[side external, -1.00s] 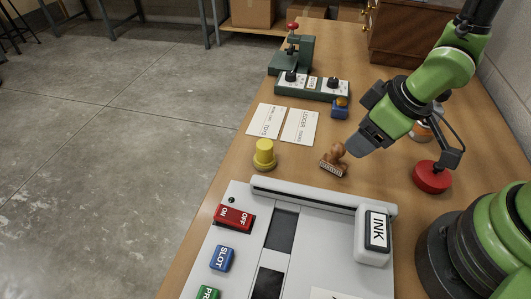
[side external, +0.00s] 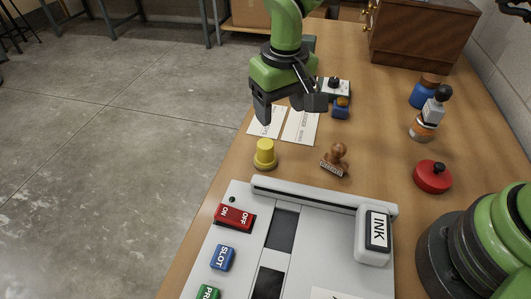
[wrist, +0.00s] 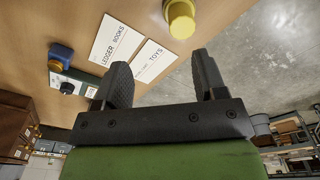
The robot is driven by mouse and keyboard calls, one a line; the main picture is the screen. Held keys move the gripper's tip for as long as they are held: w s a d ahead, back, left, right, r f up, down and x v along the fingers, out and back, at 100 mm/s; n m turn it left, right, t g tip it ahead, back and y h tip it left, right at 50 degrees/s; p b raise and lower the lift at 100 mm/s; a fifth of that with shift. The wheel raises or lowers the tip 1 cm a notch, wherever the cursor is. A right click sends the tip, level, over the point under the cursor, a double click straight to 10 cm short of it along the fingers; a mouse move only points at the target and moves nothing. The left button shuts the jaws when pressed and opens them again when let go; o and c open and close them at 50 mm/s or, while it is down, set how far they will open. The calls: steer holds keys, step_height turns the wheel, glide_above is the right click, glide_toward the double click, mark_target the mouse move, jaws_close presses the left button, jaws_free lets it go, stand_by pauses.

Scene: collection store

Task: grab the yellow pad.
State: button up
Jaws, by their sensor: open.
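The yellow pad (side external: 265,154) is a small round piece with a wider base and a raised knob, standing on the wooden table near its left edge. In the wrist view the yellow pad (wrist: 181,17) shows at the top, beyond the fingertips and partly cut off by the frame edge. My gripper (side external: 292,112) is open and empty, above the two white cards and behind the yellow pad, apart from it. In the wrist view the two fingers of my gripper (wrist: 163,75) stand apart with nothing between them.
White cards (side external: 300,127) lie under my gripper. A wooden stamp (side external: 336,160) stands right of the pad. A grey machine with an INK block (side external: 375,234) lies in front. A red round pad (side external: 432,177) and a bottle (side external: 424,124) stand at right. A blue block (side external: 341,107) sits behind.

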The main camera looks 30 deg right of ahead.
mark_target(265, 143)
steer(key=shift+w+a+r+m+g, duration=0.15)
steer(key=shift+a+r, duration=0.1)
steer(key=shift+a, duration=0.3)
steer(key=shift+s+a+r+m+g, duration=0.1)
steer(key=shift+a+r+m+g, duration=0.1)
steer(key=shift+a, duration=0.35)
steer(key=shift+a+f, duration=0.15)
steer(key=shift+f, duration=0.15)
step_height(265, 143, down, 4)
steer(key=shift+r, duration=0.25)
steer(key=f, duration=0.5)
steer(key=shift+w+a+f, duration=0.15)
steer(key=shift+w+f, duration=0.1)
steer(key=shift+f, duration=0.05)
steer(key=shift+c, duration=0.5)
steer(key=c, duration=0.9)
